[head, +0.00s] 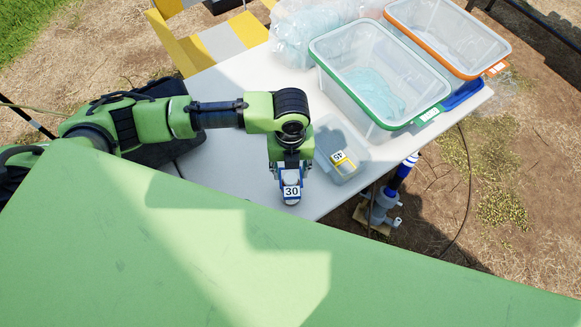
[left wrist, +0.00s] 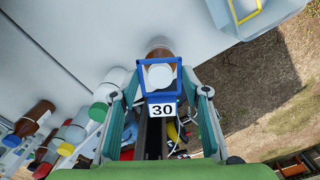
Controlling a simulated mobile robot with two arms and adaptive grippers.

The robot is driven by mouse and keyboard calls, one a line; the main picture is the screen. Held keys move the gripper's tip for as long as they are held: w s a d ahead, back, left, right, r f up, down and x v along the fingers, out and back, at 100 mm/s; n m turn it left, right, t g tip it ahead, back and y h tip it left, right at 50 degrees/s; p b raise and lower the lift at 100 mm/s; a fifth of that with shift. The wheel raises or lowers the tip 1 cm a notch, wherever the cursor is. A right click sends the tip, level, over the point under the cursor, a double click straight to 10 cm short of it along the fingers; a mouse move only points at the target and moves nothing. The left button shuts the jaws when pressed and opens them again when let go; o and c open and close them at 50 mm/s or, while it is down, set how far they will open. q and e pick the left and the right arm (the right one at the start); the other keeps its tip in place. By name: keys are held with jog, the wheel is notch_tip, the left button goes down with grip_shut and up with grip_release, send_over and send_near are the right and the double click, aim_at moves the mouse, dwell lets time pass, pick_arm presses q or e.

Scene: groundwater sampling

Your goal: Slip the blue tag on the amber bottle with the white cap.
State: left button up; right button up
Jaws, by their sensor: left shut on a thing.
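My left gripper (head: 290,178) is shut on the blue tag, a square frame with a white label reading 30. The blue tag (left wrist: 160,93) spans between the fingertips of the left gripper (left wrist: 160,97) in the left wrist view; it also shows in the head view (head: 291,190). The amber bottle (left wrist: 160,51) stands under the tag, and its white cap shows through the frame opening. The frame looks lined up around the cap, but I cannot tell how far down it sits. The bottle is mostly hidden in the head view. My right gripper is not in view.
A small clear tray (head: 350,135) with a yellow tag (head: 343,162) marked 45 lies right of the gripper. A green-rimmed bin (head: 325,66) and an orange-rimmed bin (head: 440,12) stand behind. Several capped bottles, one with a green cap (left wrist: 98,112), show left. The table edge is close.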

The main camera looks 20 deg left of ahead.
pick_arm(q)
jog(key=shift+f+b, duration=0.4)
jog(key=shift+f, duration=0.7)
jog(key=shift+f, duration=0.15)
jog(key=o, duration=1)
notch_tip(320, 180, up, 12)
dwell(0.4)
